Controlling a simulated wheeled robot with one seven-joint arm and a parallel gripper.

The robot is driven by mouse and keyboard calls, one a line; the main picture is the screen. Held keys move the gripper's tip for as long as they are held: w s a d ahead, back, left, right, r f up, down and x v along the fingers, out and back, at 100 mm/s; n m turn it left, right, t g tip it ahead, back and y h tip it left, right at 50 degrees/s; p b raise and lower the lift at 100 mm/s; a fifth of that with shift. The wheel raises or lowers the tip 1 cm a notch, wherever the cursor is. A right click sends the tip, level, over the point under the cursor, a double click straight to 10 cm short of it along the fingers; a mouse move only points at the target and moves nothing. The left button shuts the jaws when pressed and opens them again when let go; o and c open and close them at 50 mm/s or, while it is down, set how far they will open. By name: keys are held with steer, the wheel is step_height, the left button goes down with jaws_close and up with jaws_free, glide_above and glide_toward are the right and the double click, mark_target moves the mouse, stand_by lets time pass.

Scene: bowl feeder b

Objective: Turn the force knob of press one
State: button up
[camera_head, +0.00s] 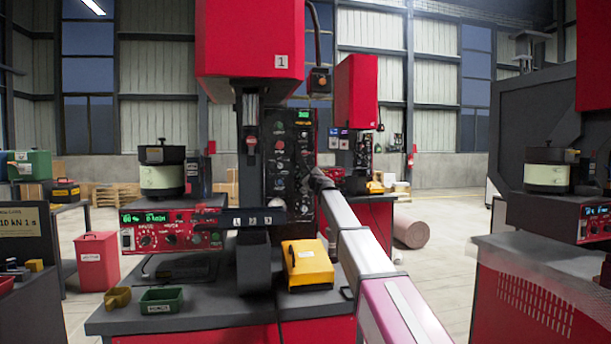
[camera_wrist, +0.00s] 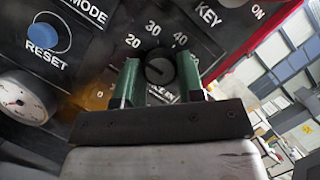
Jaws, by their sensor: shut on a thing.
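Press one has a red head (camera_head: 250,40) with a "1" label and a black upright control panel (camera_head: 277,185) with knobs, buttons and small displays. My arm reaches to the panel's right side in the head view. In the wrist view, the two green fingers of my gripper (camera_wrist: 158,75) are on either side of a round black knob (camera_wrist: 159,69), shut on it. Printed numbers 20, 30 and 40 surround the knob. The lettering below it is partly covered by my gripper, so its name cannot be read. The knob's exact pointer direction is unclear.
Beside the knob are a blue RESET button (camera_wrist: 43,36), a white dial gauge (camera_wrist: 25,98) and a KEY label (camera_wrist: 208,15). On the press table are a yellow box (camera_head: 308,265), a green bin (camera_head: 161,300) and a bowl feeder (camera_head: 162,170) on a red controller. A second press (camera_head: 356,92) stands behind.

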steer(key=shift+d+r+n+g+y, duration=0.1)
steer(key=shift+n+g, duration=0.5)
steer(key=shift+n, duration=0.95)
steer(key=shift+a+n+g+y, duration=0.1)
steer(key=shift+n+g, duration=0.5)
steer(key=shift+n, duration=1)
steer(key=shift+d+r+n+g+y, duration=0.1)
steer(key=shift+n+g, duration=0.5)
steer(key=shift+n, duration=0.95)
steer(key=shift+f, duration=0.1)
steer(key=o, duration=0.9)
steer(key=v, duration=1)
steer(key=shift+s+d, duration=0.2)
steer(key=shift+s, duration=0.15)
